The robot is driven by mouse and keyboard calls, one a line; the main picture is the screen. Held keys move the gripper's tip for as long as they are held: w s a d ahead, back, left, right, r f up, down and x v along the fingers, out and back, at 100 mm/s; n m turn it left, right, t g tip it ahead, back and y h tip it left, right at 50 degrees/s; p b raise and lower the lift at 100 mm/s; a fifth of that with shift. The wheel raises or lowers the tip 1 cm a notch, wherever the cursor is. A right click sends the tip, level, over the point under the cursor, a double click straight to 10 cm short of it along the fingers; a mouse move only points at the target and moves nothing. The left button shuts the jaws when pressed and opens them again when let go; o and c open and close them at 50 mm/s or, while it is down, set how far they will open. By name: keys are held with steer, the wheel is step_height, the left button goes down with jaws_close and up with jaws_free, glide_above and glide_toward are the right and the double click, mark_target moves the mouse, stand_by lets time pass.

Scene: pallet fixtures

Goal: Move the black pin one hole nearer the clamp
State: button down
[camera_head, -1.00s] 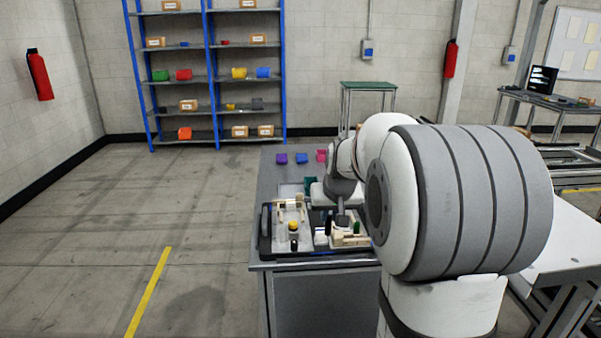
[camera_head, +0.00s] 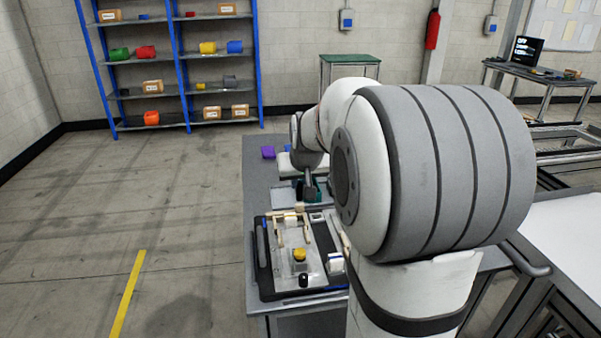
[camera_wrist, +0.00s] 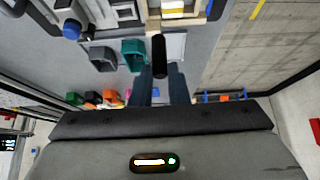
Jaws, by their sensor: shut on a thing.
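In the wrist view my gripper (camera_wrist: 160,72) has its two dark fingers closed around a black pin (camera_wrist: 159,50), which sticks out past the fingertips. In the head view my gripper (camera_head: 308,190) is at the far side of the pallet fixture (camera_head: 262,272); its fingertips and the pin are too small to make out there. The fixture carries pale wood-coloured parts (camera_head: 280,234), a yellow round-topped part (camera_head: 299,254) and a small black upright part (camera_head: 303,280). I cannot tell which part is the clamp, and the pin holes are not distinguishable.
A purple bin (camera_head: 268,152) stands at the back of the grey table (camera_head: 257,180). In the wrist view a grey bin (camera_wrist: 103,57) and a teal bin (camera_wrist: 132,55) stand near the pin. My arm hides much of the table's right side. Open floor lies left.

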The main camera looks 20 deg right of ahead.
steer(key=f+b, duration=0.2)
steer(key=f, duration=0.1)
steer(key=f+b, duration=0.3)
steer(key=f, duration=0.1)
steer(key=shift+s+d+f, duration=0.2)
steer(key=shift+s+b, duration=0.15)
steer(key=shift+b, duration=0.2)
steer(key=shift+f, duration=0.15)
stand_by(0.5)
steer(key=shift+f+b, duration=0.75)
steer(key=shift+f, duration=0.1)
steer(key=c, duration=1.3)
jaws_free()
